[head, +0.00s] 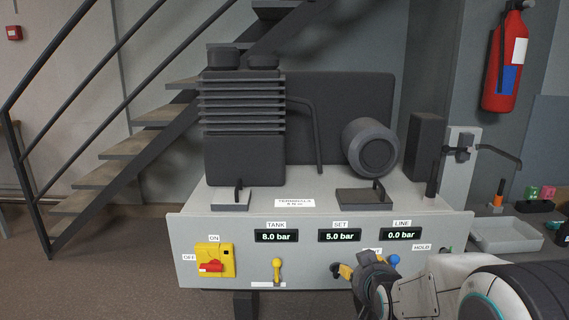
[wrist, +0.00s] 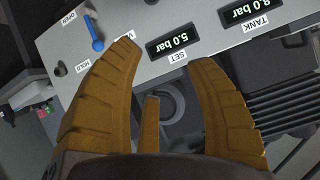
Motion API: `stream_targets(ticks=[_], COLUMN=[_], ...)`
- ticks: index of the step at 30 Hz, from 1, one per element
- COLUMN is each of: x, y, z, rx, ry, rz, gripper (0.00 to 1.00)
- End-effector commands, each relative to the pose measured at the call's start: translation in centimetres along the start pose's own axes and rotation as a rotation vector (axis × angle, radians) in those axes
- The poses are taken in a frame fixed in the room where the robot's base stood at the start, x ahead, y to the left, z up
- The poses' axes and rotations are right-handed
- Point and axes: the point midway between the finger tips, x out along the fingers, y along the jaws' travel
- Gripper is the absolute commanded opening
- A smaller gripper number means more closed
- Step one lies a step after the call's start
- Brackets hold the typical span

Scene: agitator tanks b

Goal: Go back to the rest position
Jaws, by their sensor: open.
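My gripper (head: 350,268) is in front of the lower right of the grey control panel (head: 322,262) in the head view. In the wrist view its brown fingers (wrist: 158,75) are spread apart with nothing between them. A blue-handled lever (head: 394,261) shows just right of my gripper. It also shows in the wrist view (wrist: 95,35), beside the OPEN and HOLD labels and apart from the fingers. The displays read TANK 8.0 bar (head: 276,236), SET 5.0 bar (head: 339,235) and LINE 0.0 bar (head: 402,233). My gripper and arm hide part of the panel below SET and LINE.
A yellow switch plate with a red handle (head: 211,267) and a yellow lever (head: 277,268) are on the panel's left. A dark finned machine (head: 243,130) stands above. A grey tray (head: 512,234) is at right, a fire extinguisher (head: 505,65) on the wall. Floor at left is clear.

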Motion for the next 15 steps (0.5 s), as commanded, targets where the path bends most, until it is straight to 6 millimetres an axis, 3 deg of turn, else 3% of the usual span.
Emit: stream_targets(ticks=[1,15], x=[-2.9,-23.1], y=[-0.5,-1.1], z=[-2.3,-5.5], rx=[-0.011,-0.116], ry=[-0.032,-0.425], rz=[0.006,0.057], gripper=[0.50,0.50])
